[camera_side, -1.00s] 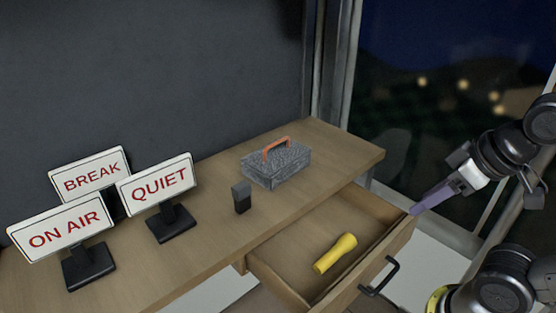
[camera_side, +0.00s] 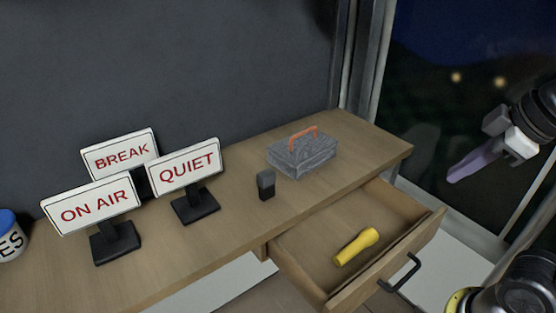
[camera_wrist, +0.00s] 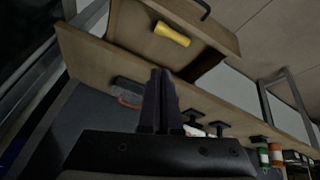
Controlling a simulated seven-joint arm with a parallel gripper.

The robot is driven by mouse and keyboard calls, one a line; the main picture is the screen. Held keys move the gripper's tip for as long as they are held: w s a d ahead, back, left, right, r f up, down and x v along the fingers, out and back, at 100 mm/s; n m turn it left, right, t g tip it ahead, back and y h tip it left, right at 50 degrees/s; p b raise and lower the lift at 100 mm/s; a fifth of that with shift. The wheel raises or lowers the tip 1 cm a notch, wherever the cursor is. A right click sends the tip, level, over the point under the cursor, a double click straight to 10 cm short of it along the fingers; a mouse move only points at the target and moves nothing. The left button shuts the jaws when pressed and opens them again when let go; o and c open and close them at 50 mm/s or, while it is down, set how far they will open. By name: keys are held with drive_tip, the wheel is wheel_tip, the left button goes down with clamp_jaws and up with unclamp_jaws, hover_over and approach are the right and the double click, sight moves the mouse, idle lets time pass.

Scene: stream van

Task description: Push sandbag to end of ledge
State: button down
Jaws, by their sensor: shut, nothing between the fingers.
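The sandbag (camera_side: 302,158) is a grey, speckled block with an orange handle on top. It rests on the wooden ledge (camera_side: 235,205), toward the right part and near the back wall. It also shows in the wrist view (camera_wrist: 128,88), beyond my fingers and to their left. My gripper (camera_side: 452,179) is shut and empty. It hangs in the air to the right of the ledge's right end, apart from the sandbag. In the wrist view its dark fingers (camera_wrist: 160,75) lie together.
An open drawer (camera_side: 318,243) below the ledge holds a yellow flashlight-like object (camera_side: 356,246) and has a black handle (camera_side: 400,275). A small dark block (camera_side: 266,185) stands left of the sandbag. BREAK, QUIET (camera_side: 186,166) and ON AIR signs stand farther left. The ledge right of the sandbag is clear.

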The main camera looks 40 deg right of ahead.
drive_tip(key=w+a+r+n+g, duration=0.1)
drive_tip(key=w+a+r+n, duration=0.1)
drive_tip(key=w+r+n, duration=0.6)
drive_tip(key=n+g, duration=0.3)
drive_tip(key=n, duration=0.2)
hover_over(275, 162)
drive_tip(key=s+a, duration=0.1)
drive_tip(key=s, duration=0.4)
wheel_tip(275, 162, down, 4)
drive_tip(key=w+a+f+g, duration=0.1)
drive_tip(key=w+a+f, duration=0.25)
drive_tip(key=f, duration=0.65)
drive_tip(key=shift+n, duration=0.3)
drive_tip(key=f, duration=0.9)
drive_tip(key=shift+s+a+f, duration=0.15)
drive_tip(key=shift+a+f, duration=0.05)
drive_tip(key=shift+a, duration=0.2)
drive_tip(key=d, duration=0.3)
drive_tip(key=shift+d, duration=0.5)
